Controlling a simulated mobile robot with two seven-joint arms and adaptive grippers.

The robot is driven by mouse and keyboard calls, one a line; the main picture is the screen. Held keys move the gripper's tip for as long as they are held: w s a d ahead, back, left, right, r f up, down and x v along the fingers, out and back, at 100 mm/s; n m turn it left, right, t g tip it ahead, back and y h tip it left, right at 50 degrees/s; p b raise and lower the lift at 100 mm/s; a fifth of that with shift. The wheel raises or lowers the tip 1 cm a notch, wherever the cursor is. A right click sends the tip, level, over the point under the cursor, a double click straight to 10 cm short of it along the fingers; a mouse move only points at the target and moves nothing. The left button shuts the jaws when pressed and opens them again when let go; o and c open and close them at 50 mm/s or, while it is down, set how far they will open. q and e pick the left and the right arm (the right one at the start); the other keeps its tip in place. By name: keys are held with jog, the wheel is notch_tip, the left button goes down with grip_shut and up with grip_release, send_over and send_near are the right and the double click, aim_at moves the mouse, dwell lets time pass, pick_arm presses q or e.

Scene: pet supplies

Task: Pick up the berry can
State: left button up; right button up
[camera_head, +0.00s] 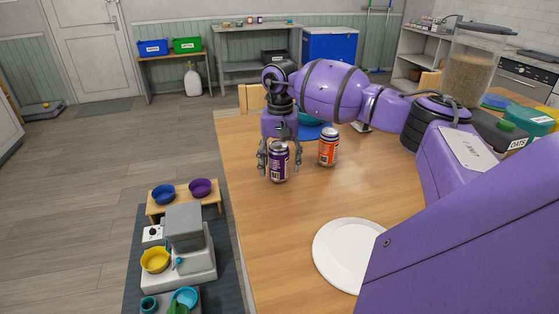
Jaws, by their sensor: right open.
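A purple can (279,164), which looks like the berry can, stands upright on the wooden table (330,205) near its left edge. My right gripper (280,160) points down over the can, with its fingers apart on the left and right sides of it. The can is in front of part of the gripper, and I cannot tell whether the fingers touch it. An orange can (328,148) stands upright a little to the right. My left gripper is not in view.
A white plate (346,255) lies at the front of the table. My right arm spans the back of the table. The table between cans and plate is clear.

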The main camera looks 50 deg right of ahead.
jog(key=shift+f, duration=1.25)
jog(key=c, duration=1.5)
